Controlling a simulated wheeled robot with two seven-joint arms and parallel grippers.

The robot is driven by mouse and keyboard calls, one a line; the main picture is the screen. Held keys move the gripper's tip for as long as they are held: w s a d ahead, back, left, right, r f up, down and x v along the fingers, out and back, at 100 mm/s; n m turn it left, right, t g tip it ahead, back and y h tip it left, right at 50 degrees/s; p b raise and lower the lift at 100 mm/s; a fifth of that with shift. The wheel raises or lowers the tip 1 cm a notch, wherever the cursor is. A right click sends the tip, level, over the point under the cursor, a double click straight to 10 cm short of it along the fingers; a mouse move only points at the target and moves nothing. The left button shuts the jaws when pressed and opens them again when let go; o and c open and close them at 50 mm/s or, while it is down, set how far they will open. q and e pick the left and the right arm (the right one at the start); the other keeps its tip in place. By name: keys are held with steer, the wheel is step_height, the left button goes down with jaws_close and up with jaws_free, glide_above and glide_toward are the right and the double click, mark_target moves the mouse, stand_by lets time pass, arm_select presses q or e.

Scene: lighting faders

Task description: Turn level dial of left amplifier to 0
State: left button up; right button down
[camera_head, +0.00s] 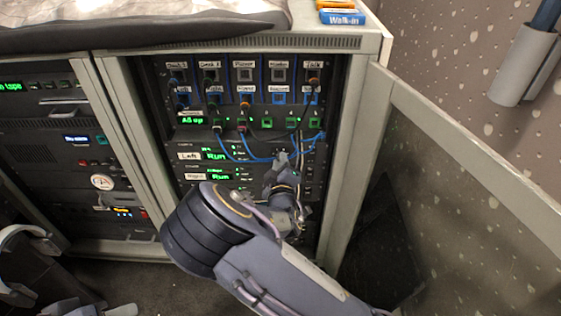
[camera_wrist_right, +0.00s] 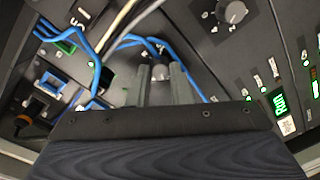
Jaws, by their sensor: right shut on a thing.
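The left amplifier (camera_head: 242,156) is the rack unit with the "Left" label and a green "Run" display, in the middle cabinet. My right gripper (camera_head: 282,158) reaches up to the right part of its front, and the arm covers part of the rack below. In the right wrist view, the two fingers of my right gripper (camera_wrist_right: 160,85) are closed around a grey level dial (camera_wrist_right: 160,72). The fingers hide most of the dial, so I cannot read its setting. Grey parts at the bottom left of the head view may be my left gripper (camera_head: 92,309); its jaws are unclear.
Blue cables (camera_head: 242,155) loop across the left amplifier's front, close to my right gripper. The right amplifier (camera_head: 238,174) sits just below; a second dial (camera_wrist_right: 232,12) shows in the right wrist view. An open cabinet door (camera_head: 470,165) stands at the right.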

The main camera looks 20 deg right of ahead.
steer(key=shift+a+f+n+h, duration=0.1)
steer(key=shift+n+h, duration=0.1)
steer(key=shift+n, duration=2.9)
steer(key=shift+f+n+h, duration=0.1)
steer(key=shift+n+h, duration=0.1)
steer(key=shift+n, duration=2.9)
steer(key=c, duration=1.3)
jaws_free()
steer(key=shift+r, duration=0.1)
